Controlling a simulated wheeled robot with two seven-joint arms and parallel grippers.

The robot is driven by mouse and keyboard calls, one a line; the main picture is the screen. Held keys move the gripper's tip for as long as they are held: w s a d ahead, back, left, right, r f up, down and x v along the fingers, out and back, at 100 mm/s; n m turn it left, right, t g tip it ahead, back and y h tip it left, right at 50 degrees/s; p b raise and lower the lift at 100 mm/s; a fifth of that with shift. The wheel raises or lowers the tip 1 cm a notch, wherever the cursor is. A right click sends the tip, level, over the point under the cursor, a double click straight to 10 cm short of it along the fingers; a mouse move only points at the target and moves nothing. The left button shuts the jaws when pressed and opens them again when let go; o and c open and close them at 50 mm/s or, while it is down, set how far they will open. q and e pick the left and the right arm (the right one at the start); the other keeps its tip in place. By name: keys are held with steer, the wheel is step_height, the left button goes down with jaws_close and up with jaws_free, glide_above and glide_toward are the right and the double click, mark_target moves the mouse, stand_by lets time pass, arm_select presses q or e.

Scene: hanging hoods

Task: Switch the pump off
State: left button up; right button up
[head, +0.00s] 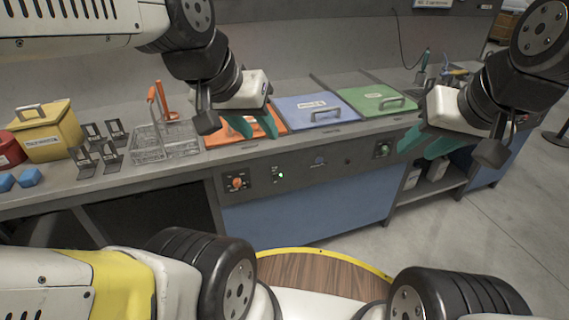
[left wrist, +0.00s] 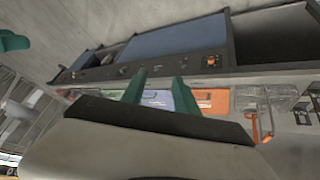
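The control panel (head: 300,172) is the dark strip on the counter's front. It carries an orange knob (head: 237,183) at the left, a small switch area with a lit green lamp (head: 281,175), a blue round control (head: 320,160), a dark button (head: 348,161) and a green knob (head: 383,149). The labels are too small to read, so I cannot tell which is the pump's. My left gripper (head: 254,127) is open and empty, above the panel near the orange lid. My right gripper (head: 425,143) is open and empty, right of the green knob. The left wrist view shows my left fingers (left wrist: 160,92) apart.
Orange (head: 245,133), blue (head: 308,108) and green (head: 375,100) lids lie on the counter. A wire basket (head: 165,140), black stands (head: 98,150), a yellow box (head: 48,132) and a red container (head: 10,150) stand at left. Open floor (head: 450,245) lies at right.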

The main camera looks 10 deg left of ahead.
arm_select(q)
steer(key=shift+w, duration=0.1)
steer(key=c, duration=0.3)
steer(key=shift+w, duration=0.25)
steer(key=c, duration=0.4)
steer(key=w+f+m, duration=0.2)
steer(key=w+m, duration=0.1)
steer(key=w, duration=0.2)
steer(key=w+a+f+m+g, duration=0.1)
steer(key=w+f+m, duration=0.1)
steer(key=w+m, duration=0.2)
steer(key=shift+w+a+f+y, duration=0.2)
steer(key=shift+w+f+y, duration=0.2)
steer(key=shift+w, duration=0.45)
steer(key=w+f+m+y, duration=0.1)
steer(key=w+f+m, duration=0.5)
steer(key=f, duration=0.4)
steer(key=w+f+m+g+y, duration=0.1)
steer(key=w+f+m, duration=0.5)
steer(key=f+m, duration=0.3)
steer(key=w+f+m+y, duration=0.1)
steer(key=w+f+m, duration=0.5)
steer(key=f, duration=0.5)
steer(key=shift+w+d+m+g, duration=0.15)
steer(key=shift+w+m+g, duration=0.15)
steer(key=shift+m, duration=0.4)
